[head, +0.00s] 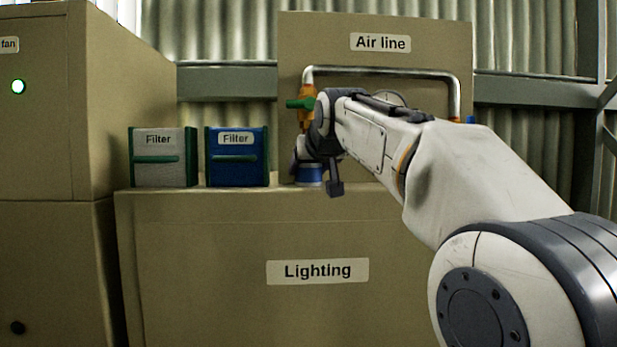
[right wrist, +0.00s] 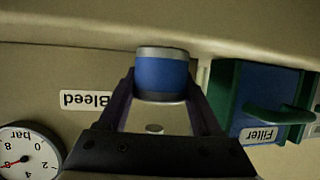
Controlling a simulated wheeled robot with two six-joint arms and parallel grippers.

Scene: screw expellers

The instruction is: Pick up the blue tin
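The blue tin (head: 309,174) has silvery rims and stands on the ledge on top of the Lighting cabinet, partly hidden by my right gripper. In the right wrist view the tin (right wrist: 161,74) is between the fingertips, one finger on each side. My right gripper (head: 316,178) reaches in from the right, and a finger hangs to the right of the tin with a small gap in the head view. The right wrist view shows the fingers (right wrist: 162,86) spread close around the tin; contact cannot be made out. My left gripper is out of view.
A blue Filter box (head: 237,170) stands just left of the tin, with a grey Filter box (head: 163,172) beyond it. The Air line panel (head: 420,38) with its metal pipe rises behind. A Bleed label (right wrist: 87,100) and a gauge (right wrist: 27,152) show in the wrist view.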

